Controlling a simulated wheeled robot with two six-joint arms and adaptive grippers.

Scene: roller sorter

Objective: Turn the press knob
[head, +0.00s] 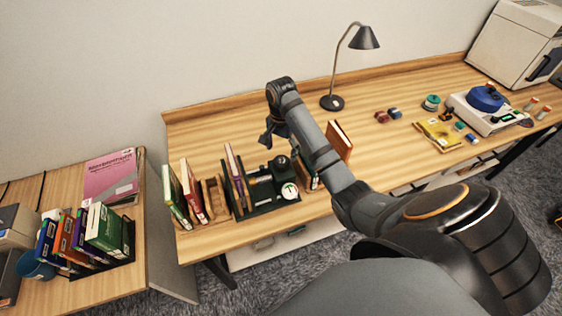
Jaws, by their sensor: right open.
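A dark green press (262,200) stands on the wooden desk among upright books. A round black knob (281,161) shows on its upper part, and a white round face (289,190) with a green mark is on its front. My right gripper (268,138) is open and empty. In the picture it is above and slightly left of the black knob, with a gap between them. Its fingers are small and dark here, and its height over the desk is hard to tell. My right forearm covers part of the desk right of the press. My left gripper is not in view.
Books stand left of the press (176,195) and right of it (341,141). A desk lamp (333,102) stands behind. A device with a blue disc (486,99) and small parts lie at the right. A lower side table (90,285) holds more books. The desk behind the press is clear.

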